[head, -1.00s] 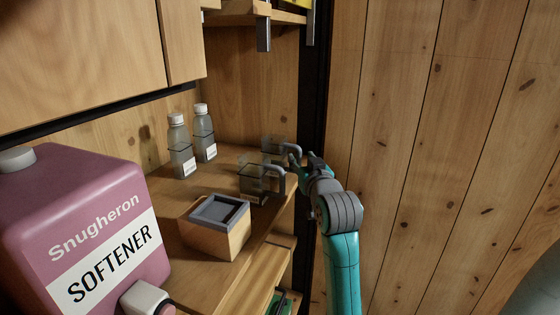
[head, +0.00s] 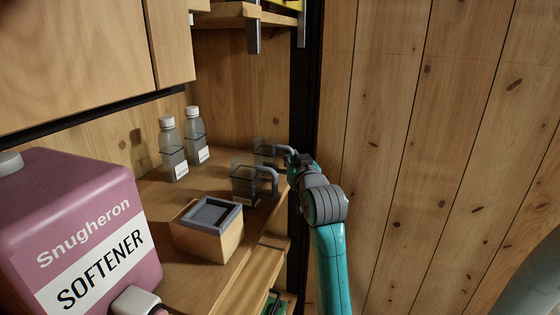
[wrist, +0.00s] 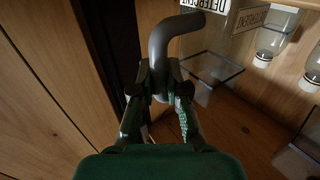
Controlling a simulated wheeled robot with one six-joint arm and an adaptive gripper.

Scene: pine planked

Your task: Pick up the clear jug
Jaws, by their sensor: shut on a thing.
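Two clear jugs with grey handles stand near the right end of the shelf top in the head view. The rear clear jug (head: 264,150) is partly hidden by the front clear jug (head: 243,184) and by my gripper. My gripper (head: 290,158) is shut on the rear jug's handle, at the right edge of the shelf top. In the wrist view, the fingers of my gripper (wrist: 160,92) close around the lower end of the grey handle, and the jug's clear body (wrist: 212,68) with a DETERGENT label lies beyond. I cannot tell whether its base touches the shelf.
Two capped bottles (head: 173,158) stand at the back left. A wooden box (head: 207,240) with a grey-rimmed top is in front of the jugs. A large pink softener container (head: 80,210) fills the left. A plank wall (head: 420,150) rises on the right, close to my arm.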

